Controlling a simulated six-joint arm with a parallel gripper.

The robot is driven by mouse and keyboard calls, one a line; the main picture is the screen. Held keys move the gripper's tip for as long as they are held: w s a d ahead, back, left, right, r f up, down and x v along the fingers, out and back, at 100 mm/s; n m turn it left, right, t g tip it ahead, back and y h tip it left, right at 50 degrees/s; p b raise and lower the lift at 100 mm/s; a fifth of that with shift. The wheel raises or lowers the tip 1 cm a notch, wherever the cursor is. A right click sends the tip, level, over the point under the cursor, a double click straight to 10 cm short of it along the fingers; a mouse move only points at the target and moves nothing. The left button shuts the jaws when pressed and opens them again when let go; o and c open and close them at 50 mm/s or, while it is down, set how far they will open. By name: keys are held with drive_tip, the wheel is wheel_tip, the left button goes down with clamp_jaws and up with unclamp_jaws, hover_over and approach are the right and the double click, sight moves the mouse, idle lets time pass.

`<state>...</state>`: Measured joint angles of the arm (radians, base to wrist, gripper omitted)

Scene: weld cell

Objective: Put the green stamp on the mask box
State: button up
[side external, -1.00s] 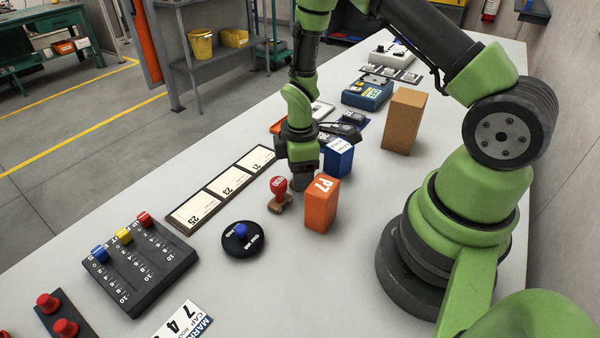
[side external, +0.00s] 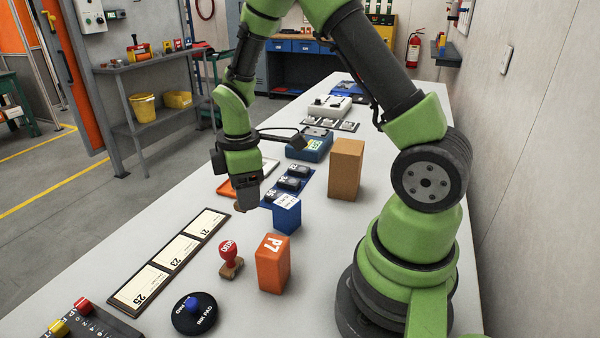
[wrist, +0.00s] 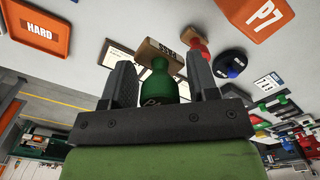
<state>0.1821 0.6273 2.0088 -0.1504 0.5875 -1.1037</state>
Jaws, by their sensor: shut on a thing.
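The green stamp (wrist: 158,82) is between my gripper's fingers in the wrist view, with its wooden block (wrist: 163,50) beyond the fingertips. My gripper (side external: 247,198) is shut on it and held above the table, left of the small blue box in the side view; the fingers also show in the wrist view (wrist: 160,80). No box reads clearly as the mask box. An orange box marked P7 (side external: 273,264), a blue box with a white label (side external: 287,214) and a plain brown box (side external: 346,169) stand upright.
A red stamp (side external: 230,256) stands beside the orange box. A black ink pad (side external: 194,315) with a blue knob is nearer. A framed row of cards (side external: 170,262) lies along the left edge. An orange tray marked HARD (wrist: 36,30) shows in the wrist view.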

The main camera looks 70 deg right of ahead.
drive_tip(key=d+r+m, duration=0.3)
drive_tip(key=d+m, duration=0.1)
drive_tip(key=d, duration=0.4)
wheel_tip(320, 180, up, 10)
drive_tip(key=m, duration=1.3)
hover_over(348, 146)
drive_tip(key=shift+w+f, duration=0.1)
drive_tip(key=shift+w, duration=0.2)
drive_tip(key=shift+s+d+f+m, duration=0.1)
drive_tip(key=shift+s+d+m, duration=0.05)
drive_tip(key=shift+s+m, duration=0.15)
drive_tip(key=c, duration=0.5)
wheel_tip(348, 146, down, 10)
drive_tip(key=shift+r, duration=0.15)
clamp_jaws()
drive_tip(key=o, duration=1.4)
unclamp_jaws()
drive_tip(key=shift+r, duration=0.1)
